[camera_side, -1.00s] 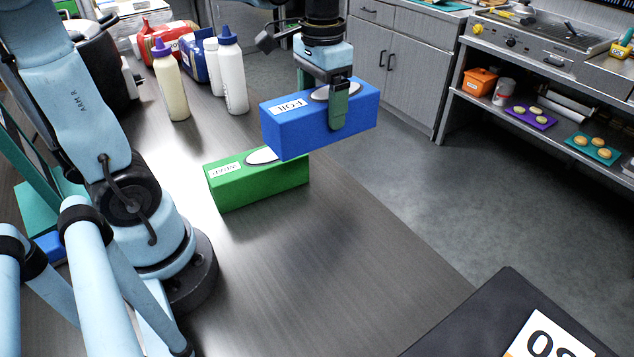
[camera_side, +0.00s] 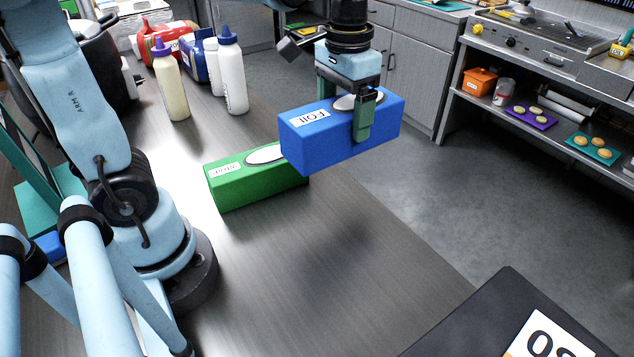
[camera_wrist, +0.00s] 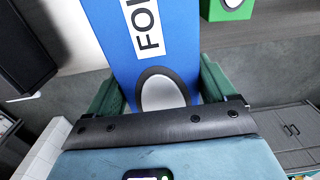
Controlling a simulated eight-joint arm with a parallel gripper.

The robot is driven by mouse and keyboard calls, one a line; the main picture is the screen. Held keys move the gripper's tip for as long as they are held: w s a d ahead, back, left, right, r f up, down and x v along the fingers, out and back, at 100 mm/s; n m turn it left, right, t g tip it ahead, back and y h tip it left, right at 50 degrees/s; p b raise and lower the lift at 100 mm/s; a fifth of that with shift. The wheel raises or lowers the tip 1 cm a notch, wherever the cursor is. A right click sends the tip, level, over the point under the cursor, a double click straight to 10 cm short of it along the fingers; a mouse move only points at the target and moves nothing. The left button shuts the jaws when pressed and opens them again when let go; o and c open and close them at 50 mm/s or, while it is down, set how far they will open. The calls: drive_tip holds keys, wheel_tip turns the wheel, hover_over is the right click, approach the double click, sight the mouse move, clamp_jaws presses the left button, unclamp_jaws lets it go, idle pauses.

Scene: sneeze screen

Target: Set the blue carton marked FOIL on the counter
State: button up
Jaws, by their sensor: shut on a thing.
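The blue carton marked FOIL (camera_side: 318,145) is in my gripper (camera_side: 365,118), held above the counter (camera_side: 310,270). My gripper is shut across the carton's sides near its right end, beside the grey oval on its top. In the wrist view the blue carton (camera_wrist: 185,35) sits between the two green fingers (camera_wrist: 160,95). The green carton (camera_side: 250,185) lies on the counter, to the left of and lower than the blue one. The blue carton's near corner overlaps the green carton's right end in the side view. The green carton also shows in the wrist view (camera_wrist: 245,10).
Squeeze bottles (camera_side: 231,75) stand at the counter's back. A dark box or panel (camera_side: 470,325) with a white label is at the lower right. A shelf unit (camera_side: 545,115) stands beyond the floor.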

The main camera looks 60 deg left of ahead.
drive_tip(key=s+d+f, duration=0.3)
drive_tip(key=s+d, duration=0.2)
drive_tip(key=d, duration=0.7)
drive_tip(key=s+d+f, duration=0.2)
drive_tip(key=s+d, duration=0.2)
drive_tip(key=d, duration=0.7)
drive_tip(key=shift+s+f, duration=0.15)
drive_tip(key=shift+f, duration=4.45)
drive_tip(key=o, duration=1.2)
drive_tip(key=shift+f, duration=0.15)
